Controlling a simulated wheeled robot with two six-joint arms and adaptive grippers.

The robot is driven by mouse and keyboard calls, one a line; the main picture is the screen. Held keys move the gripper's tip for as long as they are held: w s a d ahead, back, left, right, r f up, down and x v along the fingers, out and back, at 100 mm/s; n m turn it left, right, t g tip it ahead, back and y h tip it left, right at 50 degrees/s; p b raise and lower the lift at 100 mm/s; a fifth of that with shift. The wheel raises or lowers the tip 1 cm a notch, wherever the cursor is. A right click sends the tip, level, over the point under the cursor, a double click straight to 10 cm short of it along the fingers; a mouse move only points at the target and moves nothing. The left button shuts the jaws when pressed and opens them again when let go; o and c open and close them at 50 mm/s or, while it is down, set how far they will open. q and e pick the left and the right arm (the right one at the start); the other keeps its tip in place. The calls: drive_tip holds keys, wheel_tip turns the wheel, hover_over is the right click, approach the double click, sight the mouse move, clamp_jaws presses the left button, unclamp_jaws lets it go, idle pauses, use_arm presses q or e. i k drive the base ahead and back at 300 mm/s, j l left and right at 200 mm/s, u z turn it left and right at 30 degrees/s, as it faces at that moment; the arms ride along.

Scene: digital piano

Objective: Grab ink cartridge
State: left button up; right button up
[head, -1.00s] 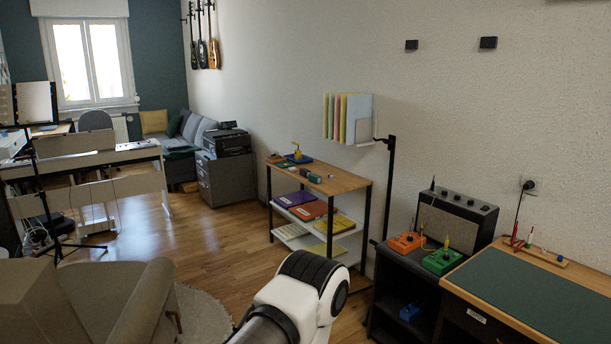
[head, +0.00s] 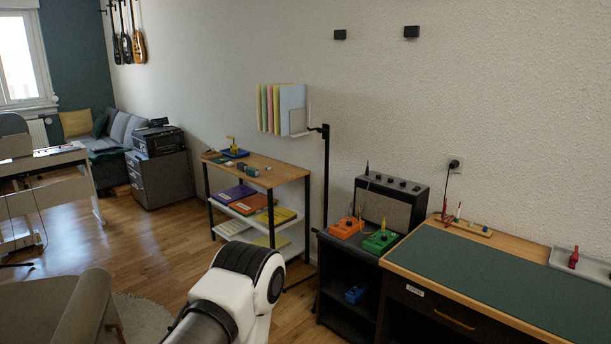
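I cannot make out an ink cartridge for certain at this distance. Small items (head: 249,169) lie on the wooden top of the shelf unit (head: 284,167), one of them greenish; they are too small to identify. A black printer-like machine (head: 159,141) stands on a grey drawer cabinet (head: 160,178) further back, with a small dark thing (head: 158,122) on top. A white link of my arm shows at the bottom middle. Neither gripper is in view.
At right are an amplifier (head: 391,203), orange (head: 346,228) and green (head: 380,242) boxes, and a green-topped desk (head: 490,275). An armchair (head: 62,310) stands at lower left. Open wooden floor (head: 160,235) lies between.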

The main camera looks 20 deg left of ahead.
sight(242, 166)
drive_tip(key=i+j, duration=1)
drive_tip(key=j, duration=0.15)
drive_tip(key=i+j, duration=0.5)
drive_tip(key=i+j+z, duration=0.1)
drive_tip(key=i+j, duration=0.4)
drive_tip(key=j, duration=0.2)
drive_tip(key=i+j, duration=0.45)
drive_tip(key=j, duration=0.15)
